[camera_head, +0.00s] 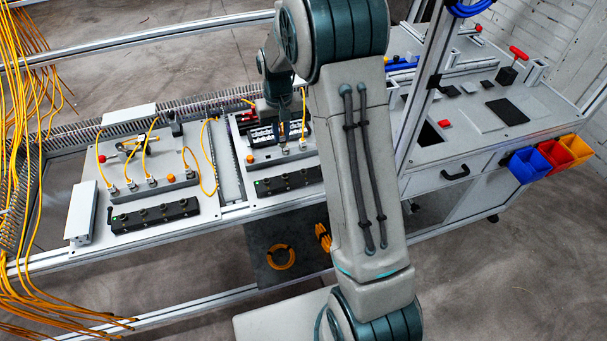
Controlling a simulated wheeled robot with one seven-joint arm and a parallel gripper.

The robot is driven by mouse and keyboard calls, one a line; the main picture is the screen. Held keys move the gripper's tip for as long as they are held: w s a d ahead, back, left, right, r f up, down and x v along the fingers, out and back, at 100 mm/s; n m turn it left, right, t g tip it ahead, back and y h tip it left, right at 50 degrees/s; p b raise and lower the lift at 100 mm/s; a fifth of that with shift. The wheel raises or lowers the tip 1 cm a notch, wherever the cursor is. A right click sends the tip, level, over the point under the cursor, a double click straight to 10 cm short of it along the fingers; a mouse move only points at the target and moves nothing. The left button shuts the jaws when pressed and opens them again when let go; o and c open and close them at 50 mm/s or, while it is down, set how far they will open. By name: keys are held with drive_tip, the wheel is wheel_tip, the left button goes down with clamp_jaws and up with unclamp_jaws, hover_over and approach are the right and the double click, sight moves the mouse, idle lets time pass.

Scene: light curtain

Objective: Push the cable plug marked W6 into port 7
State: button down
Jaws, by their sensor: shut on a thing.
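My gripper (283,143) is over the right-hand white panel, pointing down at the grey strip with round connectors. It is shut on a cable plug; the plug is small and partly hidden by the fingers, and no W6 mark can be read. A black port block (290,181) lies on the front part of the same panel, its right end close to my arm. A second black port block (153,215) lies on the left-hand panel. Port numbers are too small to read, so I cannot tell which is port 7.
Yellow cables (146,150) rise from several plugs on the left panel's grey strip. A yellow cable loop (211,160) hangs between the panels. My arm covers the right panel's right side. Blue, red and yellow bins (553,155) hang at the right bench edge.

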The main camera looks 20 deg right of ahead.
drive_tip(key=shift+s+d, duration=0.2)
drive_tip(key=shift+s, duration=0.05)
drive_tip(key=shift+s+d, duration=0.1)
drive_tip(key=shift+s+d+b, duration=0.8)
drive_tip(key=shift+s+d, duration=1.2)
drive_tip(key=shift+s, duration=0.2)
drive_tip(key=shift+f, duration=0.1)
drive_tip(key=shift+f+b, duration=1.95)
drive_tip(key=shift+f, duration=0.5)
drive_tip(key=shift+s+f+b, duration=0.1)
drive_tip(key=shift+f+b, duration=0.9)
drive_tip(key=shift+f, duration=0.25)
idle(0.9)
drive_tip(key=c, duration=1.3)
unclamp_jaws()
drive_tip(key=o, duration=0.4)
drive_tip(key=shift+r, duration=0.15)
